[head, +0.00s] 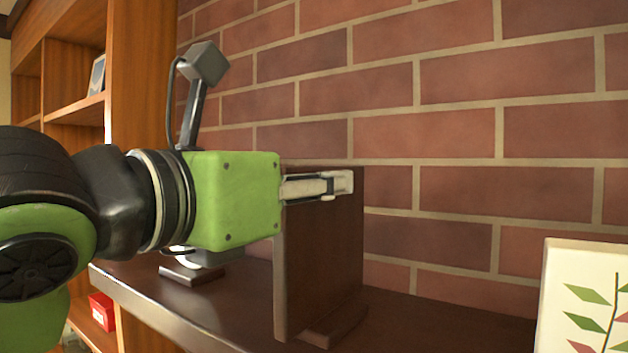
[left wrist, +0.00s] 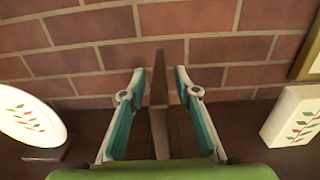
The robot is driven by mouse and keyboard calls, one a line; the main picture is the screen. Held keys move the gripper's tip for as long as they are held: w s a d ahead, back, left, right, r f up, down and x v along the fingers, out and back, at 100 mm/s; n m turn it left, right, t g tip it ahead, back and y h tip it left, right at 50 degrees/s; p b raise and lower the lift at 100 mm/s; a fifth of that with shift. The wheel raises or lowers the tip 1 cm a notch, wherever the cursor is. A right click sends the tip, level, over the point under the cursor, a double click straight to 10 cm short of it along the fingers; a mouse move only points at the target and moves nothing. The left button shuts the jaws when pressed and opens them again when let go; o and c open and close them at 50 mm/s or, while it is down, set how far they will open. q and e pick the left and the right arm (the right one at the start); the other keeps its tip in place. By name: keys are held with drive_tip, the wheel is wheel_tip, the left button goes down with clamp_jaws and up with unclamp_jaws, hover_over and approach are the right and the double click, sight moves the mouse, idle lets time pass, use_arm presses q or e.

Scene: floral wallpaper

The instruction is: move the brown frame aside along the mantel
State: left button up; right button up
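The brown frame (head: 325,265) stands upright on the dark mantel (head: 420,325) in the head view, turned nearly edge-on to my left wrist view (left wrist: 159,85). My left gripper (head: 343,183) reaches in from the left at the frame's upper part. In the left wrist view, its two fingers (left wrist: 160,72) are spread on either side of the frame, with a visible gap on each side. The frame stands between them and the fingers do not appear to touch it. The frame's far side is hidden. My right gripper is not in view.
A white leaf-patterned plate (left wrist: 30,115) on a dark stand (left wrist: 45,154) is to the left. A white leaf-patterned panel (head: 580,300) stands to the right. A brick wall (head: 450,130) rises behind. Bare mantel lies between the frame and the panel.

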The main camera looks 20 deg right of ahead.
use_arm(q)
drive_tip(key=b+v, duration=0.6)
drive_tip(key=v, duration=0.6)
drive_tip(key=shift+r, duration=0.25)
idle(0.3)
